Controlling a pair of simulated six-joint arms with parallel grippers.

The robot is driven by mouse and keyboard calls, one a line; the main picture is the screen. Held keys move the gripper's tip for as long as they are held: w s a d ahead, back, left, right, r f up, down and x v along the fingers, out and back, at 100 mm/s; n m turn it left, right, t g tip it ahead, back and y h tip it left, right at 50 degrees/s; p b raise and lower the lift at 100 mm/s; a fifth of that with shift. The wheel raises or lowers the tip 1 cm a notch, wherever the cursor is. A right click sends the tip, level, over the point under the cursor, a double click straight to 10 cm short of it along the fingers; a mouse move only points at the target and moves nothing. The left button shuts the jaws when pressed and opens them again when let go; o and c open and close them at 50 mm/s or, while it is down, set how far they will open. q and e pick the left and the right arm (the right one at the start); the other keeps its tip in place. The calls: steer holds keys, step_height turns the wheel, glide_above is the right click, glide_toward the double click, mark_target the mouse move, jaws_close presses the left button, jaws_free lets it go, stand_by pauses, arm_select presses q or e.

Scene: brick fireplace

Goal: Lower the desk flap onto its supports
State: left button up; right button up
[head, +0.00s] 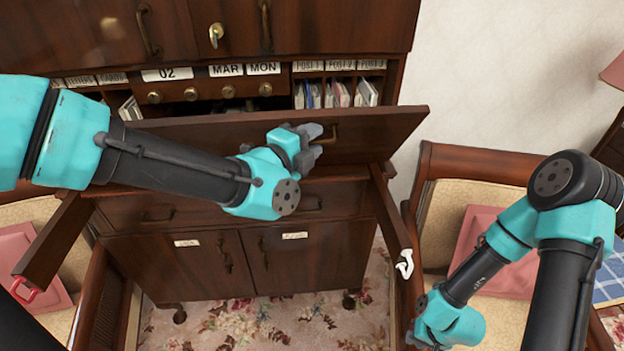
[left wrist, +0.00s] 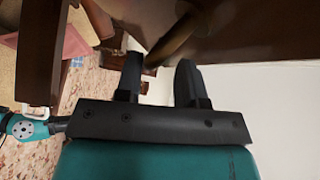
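The dark wooden desk flap (head: 375,132) is tilted, its upper edge standing out in front of the pigeonholes. It has a curved brass handle (head: 331,135). My left gripper (head: 316,141) is at this handle. In the left wrist view the fingers (left wrist: 158,78) are apart, and the handle (left wrist: 176,38) is at the gap between their tips; I cannot tell whether they touch. Two supports stick out below the flap: the left support (head: 55,248) with a red pull (head: 25,290), the right support (head: 390,212) with a white pull (head: 404,264). My right gripper's fingers are out of sight.
Pigeonholes with cards (head: 340,94) and small brass-knobbed drawers (head: 190,94) lie behind the flap. Cupboard doors (head: 310,262) are below. Chairs with pink cushions stand left (head: 15,255) and right (head: 480,235). My right arm is in front of the right chair. Flowered carpet (head: 290,322) lies in front.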

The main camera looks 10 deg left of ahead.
arm_select(q)
steer(key=s+d+r, duration=0.2)
steer(key=s+d, duration=0.1)
steer(key=s, duration=1.2)
steer(key=shift+s+r, duration=0.15)
steer(key=shift+s, duration=0.2)
steer(key=shift+w, duration=0.1)
stand_by(0.7)
steer(key=w+a+f, duration=0.1)
steer(key=w+a, duration=0.1)
steer(key=w, duration=0.9)
steer(key=shift+w, duration=0.35)
steer(key=shift+s, duration=0.15)
steer(key=shift+s+d+r, duration=0.5)
steer(key=shift+s+d, duration=0.55)
steer(key=shift+s, duration=4.75)
steer(key=shift+w+a+f, duration=0.8)
steer(key=shift+w+f, duration=0.4)
steer(key=shift+w, duration=2.8)
steer(key=shift+w+a+f, duration=0.8)
steer(key=shift+w+f, duration=0.35)
steer(key=shift+w, duration=2.85)
steer(key=w+r, duration=0.2)
steer(key=w+a+r, duration=0.1)
steer(key=w+r, duration=0.1)
steer(key=w, duration=0.1)
steer(key=w+a+r, duration=0.1)
steer(key=w+r, duration=0.1)
steer(key=shift+w+a, duration=0.1)
steer(key=shift+w, duration=0.3)
